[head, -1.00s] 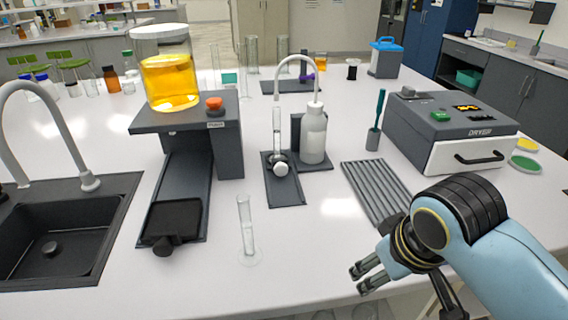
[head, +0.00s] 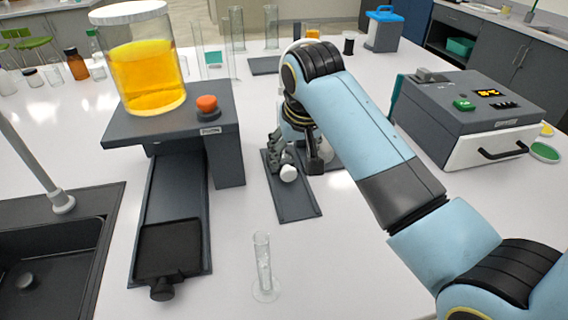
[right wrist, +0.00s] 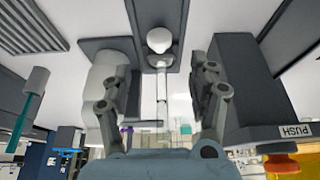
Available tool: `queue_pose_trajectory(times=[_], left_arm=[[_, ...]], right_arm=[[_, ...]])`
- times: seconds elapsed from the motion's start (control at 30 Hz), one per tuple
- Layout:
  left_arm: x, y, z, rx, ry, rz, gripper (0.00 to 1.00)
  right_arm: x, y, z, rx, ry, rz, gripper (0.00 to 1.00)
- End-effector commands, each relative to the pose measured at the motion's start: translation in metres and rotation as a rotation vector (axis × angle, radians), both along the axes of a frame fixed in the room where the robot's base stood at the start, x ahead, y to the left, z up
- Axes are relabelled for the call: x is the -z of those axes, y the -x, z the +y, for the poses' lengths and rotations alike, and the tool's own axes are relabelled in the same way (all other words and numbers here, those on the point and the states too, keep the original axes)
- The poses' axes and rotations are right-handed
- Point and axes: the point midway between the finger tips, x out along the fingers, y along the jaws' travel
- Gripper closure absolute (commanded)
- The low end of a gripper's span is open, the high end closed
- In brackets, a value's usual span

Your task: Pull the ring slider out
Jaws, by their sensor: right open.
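The slider of the membrane rig seems to be the dark narrow plate (head: 300,206) with a rounded white knob (head: 289,173) on it. No ring shape is clear. In the right wrist view the knob (right wrist: 160,40) lies ahead of a thin glass tube (right wrist: 162,88). My right gripper (head: 277,148) is over the back of the plate, just behind the knob in the head view. In the right wrist view its fingers (right wrist: 162,86) are spread either side of the tube, holding nothing. My left gripper is out of view.
A dark stand (head: 228,150) with an orange button and amber jar (head: 148,75) is left of the plate. A glass cylinder (head: 263,268) stands in front. The dryer (head: 475,115) is right.

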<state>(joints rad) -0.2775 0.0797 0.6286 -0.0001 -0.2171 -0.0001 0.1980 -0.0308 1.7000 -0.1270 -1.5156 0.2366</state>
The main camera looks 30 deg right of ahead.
Motion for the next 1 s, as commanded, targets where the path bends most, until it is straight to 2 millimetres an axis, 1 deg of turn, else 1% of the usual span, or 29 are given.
queue_pose_trajectory(times=[0.03, 0.1, 0.2, 0.27, 0.37, 0.43, 0.53, 0.63, 0.73, 0.87, 0.9, 1.0], left_arm=[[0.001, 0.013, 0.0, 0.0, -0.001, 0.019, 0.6], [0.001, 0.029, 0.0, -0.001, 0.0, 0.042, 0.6], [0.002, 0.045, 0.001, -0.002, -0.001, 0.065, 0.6], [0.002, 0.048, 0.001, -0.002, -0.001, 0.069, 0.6], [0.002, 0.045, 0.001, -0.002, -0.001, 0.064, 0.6], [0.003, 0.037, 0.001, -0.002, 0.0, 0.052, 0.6], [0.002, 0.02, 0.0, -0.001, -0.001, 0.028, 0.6], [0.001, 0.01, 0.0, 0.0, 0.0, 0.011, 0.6], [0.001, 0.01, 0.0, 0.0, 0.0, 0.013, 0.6], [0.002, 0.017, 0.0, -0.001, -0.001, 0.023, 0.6], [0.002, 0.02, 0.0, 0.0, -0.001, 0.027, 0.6], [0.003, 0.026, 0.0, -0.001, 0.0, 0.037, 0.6]], right_arm=[[0.007, -0.002, -0.001, 0.0, 0.001, 0.003, 0.4], [0.02, -0.006, -0.002, -0.001, 0.0, 0.004, 0.4], [0.039, -0.014, -0.004, 0.0, -0.001, 0.004, 0.4], [0.05, -0.019, -0.005, 0.0, -0.001, 0.004, 0.4], [0.067, -0.025, -0.007, 0.0, 0.0, 0.003, 0.4], [0.076, -0.029, -0.008, -0.001, 0.0, 0.002, 0.4], [0.085, -0.033, -0.009, -0.001, 0.0, 0.002, 0.4], [0.089, -0.035, -0.01, 0.0, 0.0, 0.0, 0.4], [0.09, -0.035, -0.01, 0.0, 0.0, 0.0, 0.4], [0.09, -0.035, -0.01, 0.0, 0.0, 0.0, 0.4], [0.09, -0.035, -0.01, 0.0, 0.0, 0.0, 0.42], [0.09, -0.035, -0.01, 0.0, 0.0, 0.0, 0.55]])
